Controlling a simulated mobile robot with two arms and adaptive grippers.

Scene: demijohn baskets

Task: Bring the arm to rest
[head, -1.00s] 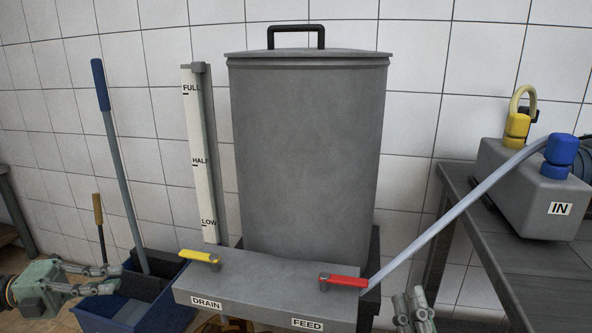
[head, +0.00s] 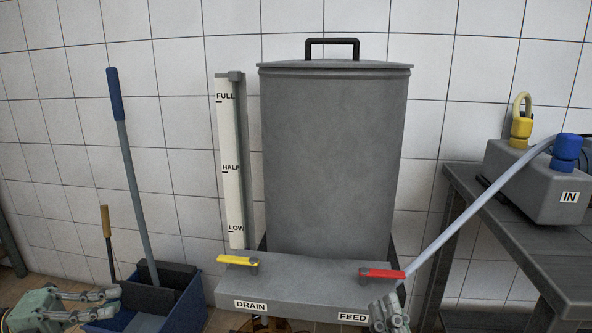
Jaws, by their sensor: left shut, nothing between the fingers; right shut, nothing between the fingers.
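My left gripper (head: 113,302) is at the lower left, in front of a blue bucket (head: 185,312), shut and empty. My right gripper (head: 388,312) is at the bottom, shut and empty, in front of the right end of a grey valve box (head: 300,290) beside its FEED label. Most of the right arm is out of view. The box has a yellow DRAIN lever (head: 236,260) and a red FEED lever (head: 384,273), both lying roughly sideways.
A lidded grey tank (head: 335,160) stands behind the box, with a level gauge (head: 232,165) beside it. A mop handle (head: 125,150) rises from the bucket. At right, a dark table (head: 500,225) carries a grey unit (head: 540,185) marked IN, with a pale hose (head: 470,210).

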